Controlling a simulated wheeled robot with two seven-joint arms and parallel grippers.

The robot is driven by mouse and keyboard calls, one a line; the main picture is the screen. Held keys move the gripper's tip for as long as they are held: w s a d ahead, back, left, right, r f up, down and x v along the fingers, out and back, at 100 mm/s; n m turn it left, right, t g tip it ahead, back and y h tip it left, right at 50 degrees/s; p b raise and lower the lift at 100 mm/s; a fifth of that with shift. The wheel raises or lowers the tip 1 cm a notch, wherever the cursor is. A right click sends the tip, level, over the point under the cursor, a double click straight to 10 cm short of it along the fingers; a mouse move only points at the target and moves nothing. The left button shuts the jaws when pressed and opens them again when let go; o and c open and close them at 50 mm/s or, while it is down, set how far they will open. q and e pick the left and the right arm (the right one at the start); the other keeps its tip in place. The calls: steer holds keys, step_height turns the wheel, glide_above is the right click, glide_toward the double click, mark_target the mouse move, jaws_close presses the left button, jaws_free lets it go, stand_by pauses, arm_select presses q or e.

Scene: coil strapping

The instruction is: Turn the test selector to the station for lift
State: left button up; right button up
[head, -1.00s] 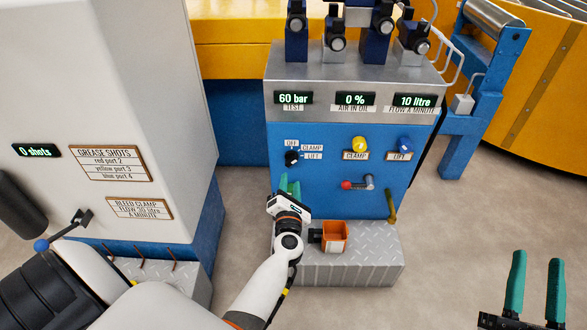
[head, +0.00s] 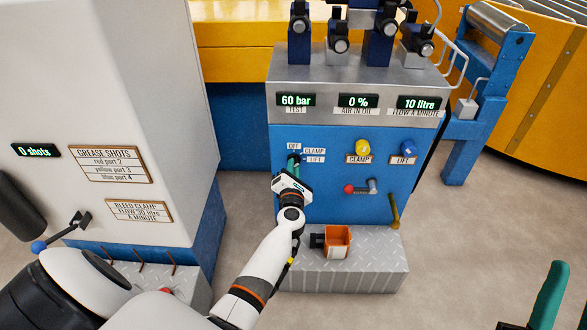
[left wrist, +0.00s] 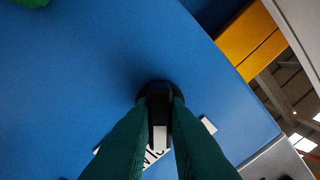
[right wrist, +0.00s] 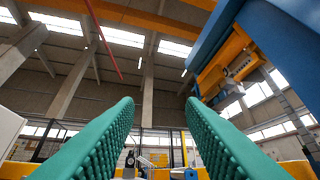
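The test selector is a small black knob on the blue panel of the steel-topped cabinet, beside the labels OFF, CLAMP and LIFT (head: 316,160). In the head view the green fingers of my left gripper (head: 293,165) mostly cover it. In the left wrist view the selector knob (left wrist: 158,108) sits between the two fingers (left wrist: 158,120), which press close on both sides of its grip. A white mark shows on the knob; which station it points to I cannot tell. My right gripper (right wrist: 160,125) is open and empty, away from the panel at the lower right of the head view.
The TEST display (head: 295,100) reads 60 bar. An orange box (head: 337,241) stands on the step below. A white grease cabinet (head: 110,90) stands left.

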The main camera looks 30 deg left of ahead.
arm_select(q)
jaws_close()
arm_select(e)
steer(key=w+f+g+h+p, duration=0.3)
steer(key=w+f+g+p, duration=0.15)
steer(key=f+g, duration=0.4)
arm_select(q)
steer(key=shift+d+m+p, duration=0.1)
steer(key=shift+m+p, duration=0.6)
steer(key=shift+m, duration=4)
arm_select(e)
step_height(320, 180, down, 11)
steer(key=s+d+g+h, duration=0.2)
steer(key=g, duration=0.5)
steer(key=shift+s+d+r+m+h, duration=0.2)
steer(key=shift+s+d+m+h, duration=0.1)
steer(key=shift+s, duration=0.1)
arm_select(q)
steer(key=shift+f, duration=0.1)
steer(key=o, duration=0.6)
jaws_free()
